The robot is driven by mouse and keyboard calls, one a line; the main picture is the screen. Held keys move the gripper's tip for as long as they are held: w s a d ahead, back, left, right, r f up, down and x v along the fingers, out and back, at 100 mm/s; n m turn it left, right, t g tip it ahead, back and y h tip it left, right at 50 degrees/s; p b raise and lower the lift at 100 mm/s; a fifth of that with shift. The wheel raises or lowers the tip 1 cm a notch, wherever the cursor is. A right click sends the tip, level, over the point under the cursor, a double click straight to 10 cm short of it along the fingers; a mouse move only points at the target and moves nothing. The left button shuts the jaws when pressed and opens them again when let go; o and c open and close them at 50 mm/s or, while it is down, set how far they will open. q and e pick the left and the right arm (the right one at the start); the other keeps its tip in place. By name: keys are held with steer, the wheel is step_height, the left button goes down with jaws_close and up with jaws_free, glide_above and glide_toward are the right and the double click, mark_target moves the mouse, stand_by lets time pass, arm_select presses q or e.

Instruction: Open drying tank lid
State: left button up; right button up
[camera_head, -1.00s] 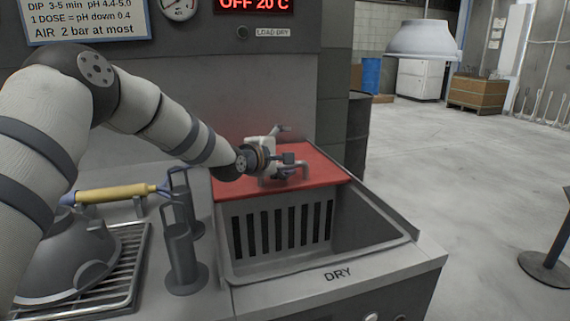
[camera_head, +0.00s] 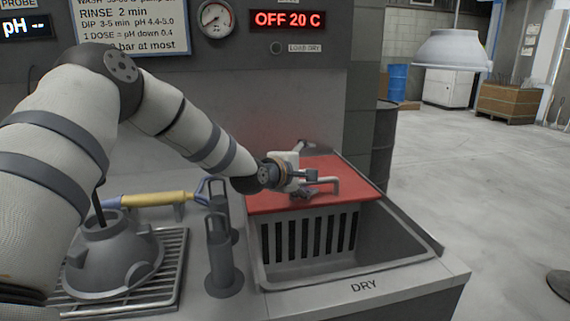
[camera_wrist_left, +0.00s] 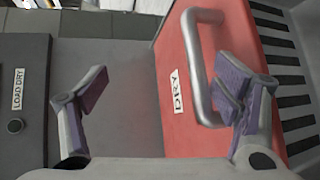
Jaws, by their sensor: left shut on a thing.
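The drying tank (camera_head: 408,258) is a grey sink-like basin marked DRY on its front rim. Its flat red lid (camera_head: 345,170) lies over the back part, and the front part of the basin shows uncovered. The lid carries a grey bar handle (camera_head: 330,183). In the left wrist view the handle (camera_wrist_left: 199,70) is close up beside a DRY label (camera_wrist_left: 177,92). My left gripper (camera_head: 308,184) is at the handle; its purple-padded fingers (camera_wrist_left: 168,98) stand either side of the bar, one against it. My right gripper is not in view.
A slotted basket wall (camera_head: 308,238) stands inside the tank below the lid. Two upright dark grey posts (camera_head: 222,255) stand left of the tank. A grey hood (camera_head: 112,258) sits on a rack with a yellow-handled tool (camera_head: 150,198) behind.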

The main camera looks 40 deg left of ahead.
arm_select(q)
steer(key=shift+t, duration=0.5)
steer(key=r, duration=0.1)
steer(key=s+r, duration=0.1)
steer(key=r, duration=0.2)
steer(key=shift+s+a+r+p, duration=0.15)
steer(key=shift+a+r+p, duration=0.1)
steer(key=shift+r+p, duration=0.15)
steer(key=shift+c, duration=0.4)
steer(key=s, duration=0.2)
steer(key=s+p, duration=0.1)
steer(key=shift+s+r, duration=0.2)
steer(key=shift+s, duration=0.2)
steer(key=c, duration=0.5)
steer(key=s, duration=0.1)
steer(key=s+f, duration=0.1)
steer(key=s, duration=0.2)
steer(key=shift+s+d+f, duration=0.35)
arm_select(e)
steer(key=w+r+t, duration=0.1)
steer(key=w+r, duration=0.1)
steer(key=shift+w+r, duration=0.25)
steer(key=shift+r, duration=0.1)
